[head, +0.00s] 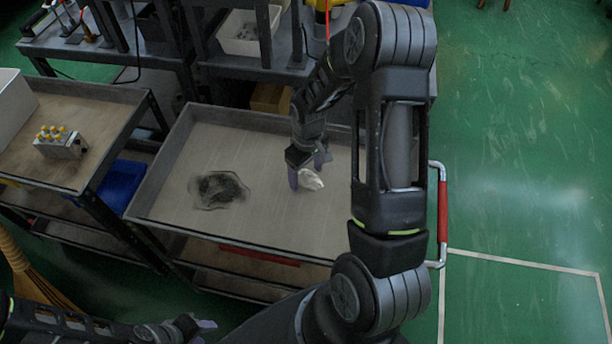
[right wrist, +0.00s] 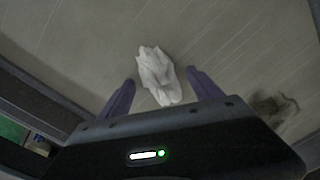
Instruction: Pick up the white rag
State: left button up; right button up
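The white rag (head: 310,180) lies crumpled on the bed of the cart tray (head: 262,215). In the right wrist view the rag (right wrist: 156,74) is ahead of and between the two purple fingers. My right gripper (head: 307,174) points down at the rag from above, and it also shows in the right wrist view (right wrist: 160,88) with its fingers spread apart. Whether the fingers touch the rag or the tray I cannot tell. My left gripper (head: 204,324) is low at the bottom left of the head view, away from the tray; its finger opening is not clear.
A dark stain (head: 220,189) marks the tray left of the rag. The tray has raised walls and a red-gripped handle (head: 442,210) at its right. A second cart at left holds a valve block (head: 62,146). A cluttered bench stands behind. Green floor is clear at right.

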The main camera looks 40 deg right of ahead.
aim_at(306, 171)
jog(key=c, duration=1.3)
jog(key=shift+r, duration=0.1)
notch_tip(306, 171, up, 10)
jog(key=shift+f+b, duration=0.1)
jog(key=shift+b, duration=0.65)
